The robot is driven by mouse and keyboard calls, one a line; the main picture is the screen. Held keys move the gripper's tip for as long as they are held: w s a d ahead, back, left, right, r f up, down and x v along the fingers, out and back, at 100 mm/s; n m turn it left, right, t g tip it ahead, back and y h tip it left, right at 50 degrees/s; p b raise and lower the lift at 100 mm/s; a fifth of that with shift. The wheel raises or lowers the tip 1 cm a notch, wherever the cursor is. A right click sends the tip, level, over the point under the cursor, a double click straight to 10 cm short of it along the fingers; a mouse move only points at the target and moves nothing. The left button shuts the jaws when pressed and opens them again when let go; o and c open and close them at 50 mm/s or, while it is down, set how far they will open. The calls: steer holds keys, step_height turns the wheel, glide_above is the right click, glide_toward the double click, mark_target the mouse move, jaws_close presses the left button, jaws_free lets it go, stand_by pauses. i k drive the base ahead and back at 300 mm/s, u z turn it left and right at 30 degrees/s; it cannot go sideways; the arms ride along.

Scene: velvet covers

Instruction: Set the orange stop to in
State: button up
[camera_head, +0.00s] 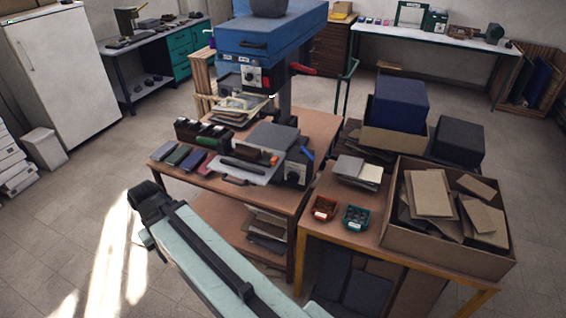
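A small orange piece (274,160), which looks like the orange stop, sits on the right part of a grey and black bench machine (272,140). The machine stands on the brown-topped table (325,128) in the middle. The piece is too small here to tell whether it is in or out. My pale green arm (215,255) crosses the foreground from the bottom and ends at a dark joint at left, apart from the table. I cannot make out gripper fingers.
A blue press (268,35) with a red handle stands behind the machine. Dark covers (170,152) lie along the table's left edge. A second table at right holds red and green bins (356,217) and a large cardboard box (440,240).

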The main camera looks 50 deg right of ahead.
mark_target(275, 159)
steer(key=z, duration=0.4)
steer(key=i, duration=1)
